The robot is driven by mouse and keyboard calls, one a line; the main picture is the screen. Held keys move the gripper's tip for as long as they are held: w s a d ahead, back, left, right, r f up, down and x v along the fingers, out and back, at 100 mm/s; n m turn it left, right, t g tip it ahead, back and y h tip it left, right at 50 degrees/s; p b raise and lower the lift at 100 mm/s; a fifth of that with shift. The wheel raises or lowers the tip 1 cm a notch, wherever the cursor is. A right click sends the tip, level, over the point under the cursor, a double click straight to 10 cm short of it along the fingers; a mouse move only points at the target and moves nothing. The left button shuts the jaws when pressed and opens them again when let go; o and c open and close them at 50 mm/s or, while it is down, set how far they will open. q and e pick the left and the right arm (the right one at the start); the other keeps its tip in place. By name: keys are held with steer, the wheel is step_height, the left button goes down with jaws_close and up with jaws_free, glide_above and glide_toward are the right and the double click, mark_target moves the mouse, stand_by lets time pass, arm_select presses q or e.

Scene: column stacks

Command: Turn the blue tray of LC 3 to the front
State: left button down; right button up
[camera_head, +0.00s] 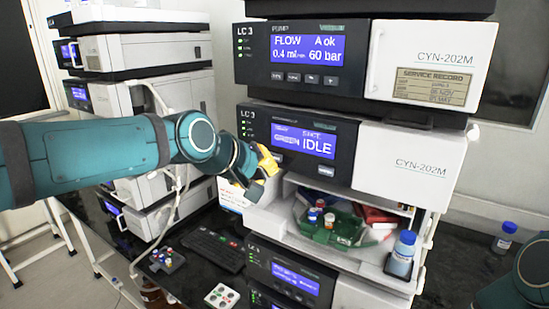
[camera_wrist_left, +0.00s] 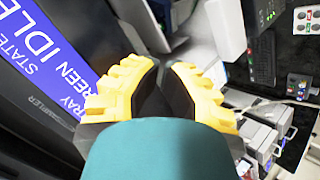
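The LC 3 sampler (camera_head: 300,140) has a display (camera_head: 303,142) reading IDLE and GREEN. The same display shows in the left wrist view (camera_wrist_left: 38,50). Below it, the open bay holds a green tray (camera_head: 322,236) at the front, with vials on it. A red tray (camera_head: 375,214) lies behind to the right. My left gripper (camera_head: 268,160) is at the lower left of the sampler's front, beside the display. Its yellow fingers (camera_wrist_left: 163,72) are close together with nothing seen between them. My right gripper is out of view.
A blue-capped bottle (camera_head: 402,254) stands at the bay's right. Another bottle (camera_head: 503,237) stands on the bench at right. A keyboard (camera_head: 213,248), a vial rack (camera_head: 166,260) and a white button pad (camera_head: 221,296) lie left of the stack. Another instrument stack (camera_head: 150,90) stands at left.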

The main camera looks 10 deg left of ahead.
arm_select(q)
steer(key=shift+w, duration=0.1)
steer(key=shift+w+d, duration=0.1)
steer(key=shift+w, duration=0.2)
steer(key=shift+w+d, duration=0.15)
steer(key=shift+w, duration=0.2)
stand_by(0.8)
steer(key=shift+s, duration=0.1)
steer(key=shift+s+a, duration=0.3)
steer(key=shift+s, duration=0.4)
steer(key=shift+s+a+b, duration=0.2)
steer(key=shift+s+a, duration=0.1)
steer(key=shift+s, duration=0.5)
steer(key=shift+s+a+b, duration=0.15)
steer(key=shift+s+a, duration=0.1)
steer(key=shift+s, duration=0.5)
steer(key=shift+s+a+b, duration=0.2)
steer(key=shift+s+a, duration=0.1)
steer(key=shift+s, duration=0.5)
